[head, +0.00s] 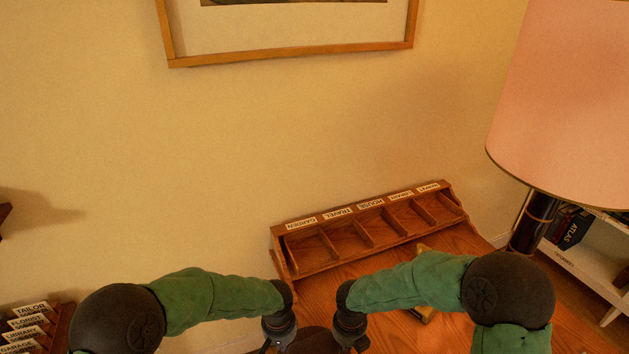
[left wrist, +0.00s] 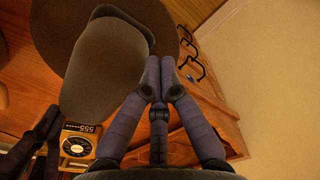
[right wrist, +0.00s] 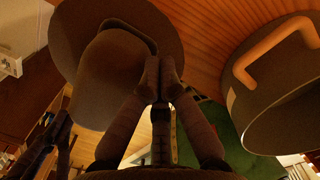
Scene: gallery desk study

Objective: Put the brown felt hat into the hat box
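The brown felt hat (left wrist: 105,65) hangs between my two grippers, with its crown and wide brim showing in the left wrist view. It also shows in the right wrist view (right wrist: 110,65), and only a dark sliver shows at the bottom of the head view (head: 315,341). My left gripper (left wrist: 158,82) has its fingers together on the brim. My right gripper (right wrist: 160,75) has its fingers together on the brim too. A round dark box with a tan strap handle, which looks like the hat box (right wrist: 262,112), is at the right of the right wrist view.
A wooden desk (head: 390,335) carries a labelled pigeonhole rack (head: 375,222) at its back. A yellow item with a dial (left wrist: 78,143) lies on the desk. A pink-shaded lamp (head: 560,100) stands at right. A labelled rack (head: 35,328) is at lower left.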

